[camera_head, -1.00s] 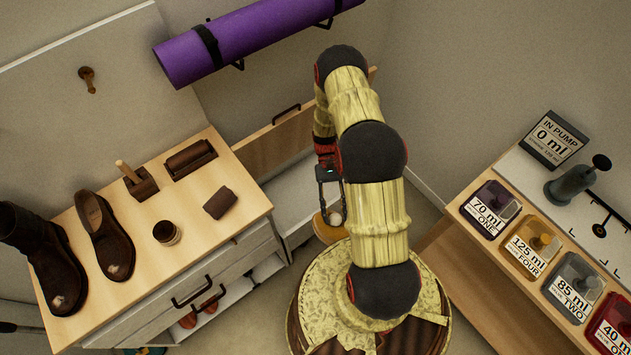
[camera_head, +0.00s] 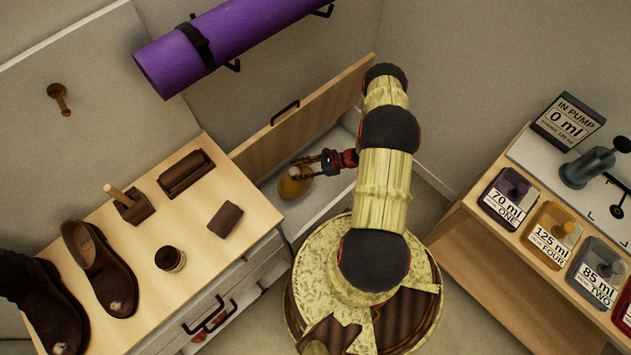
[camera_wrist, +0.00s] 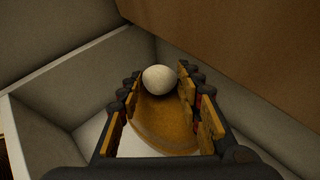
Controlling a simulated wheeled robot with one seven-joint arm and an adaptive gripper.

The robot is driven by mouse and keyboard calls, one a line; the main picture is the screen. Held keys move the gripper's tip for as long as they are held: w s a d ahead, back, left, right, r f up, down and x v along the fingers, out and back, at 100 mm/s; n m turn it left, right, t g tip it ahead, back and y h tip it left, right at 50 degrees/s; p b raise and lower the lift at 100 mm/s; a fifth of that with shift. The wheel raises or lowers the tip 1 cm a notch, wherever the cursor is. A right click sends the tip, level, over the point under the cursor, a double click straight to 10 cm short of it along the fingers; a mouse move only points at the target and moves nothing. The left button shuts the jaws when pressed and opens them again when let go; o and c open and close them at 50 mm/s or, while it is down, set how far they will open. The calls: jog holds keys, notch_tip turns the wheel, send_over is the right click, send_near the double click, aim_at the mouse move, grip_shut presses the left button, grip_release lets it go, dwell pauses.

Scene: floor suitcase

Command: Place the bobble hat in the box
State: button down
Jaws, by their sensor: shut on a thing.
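The bobble hat (camera_head: 295,185) is mustard yellow with a pale bobble, which shows clearly in the wrist view (camera_wrist: 159,79). My gripper (camera_head: 303,171) is shut on the hat, its fingers on either side near the bobble. The hat is over or inside the open, pale-walled box (camera_head: 330,190), whose raised wooden panel (camera_head: 300,118) stands behind it. In the wrist view, the box's pale walls (camera_wrist: 82,80) are around the hat, with the brown panel (camera_wrist: 235,40) at upper right. I cannot tell whether the hat touches the box floor.
A wooden-topped cabinet (camera_head: 215,185) at left carries boots, brushes and a small jar. A purple rolled mat (camera_head: 215,40) hangs on the wall above. A bench (camera_head: 480,245) with labelled bottles and a pump stands at right. Bare floor shows in between.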

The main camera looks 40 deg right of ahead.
aim_at(300, 181)
notch_tip(300, 181, down, 10)
jog(key=b, duration=0.3)
jog(key=shift+b, duration=0.3)
jog(key=c, duration=1.3)
grip_release()
jog(key=shift+o, duration=0.3)
jog(key=shift+r, duration=0.15)
jog(key=p+v, duration=0.3)
jog(key=v, duration=0.9)
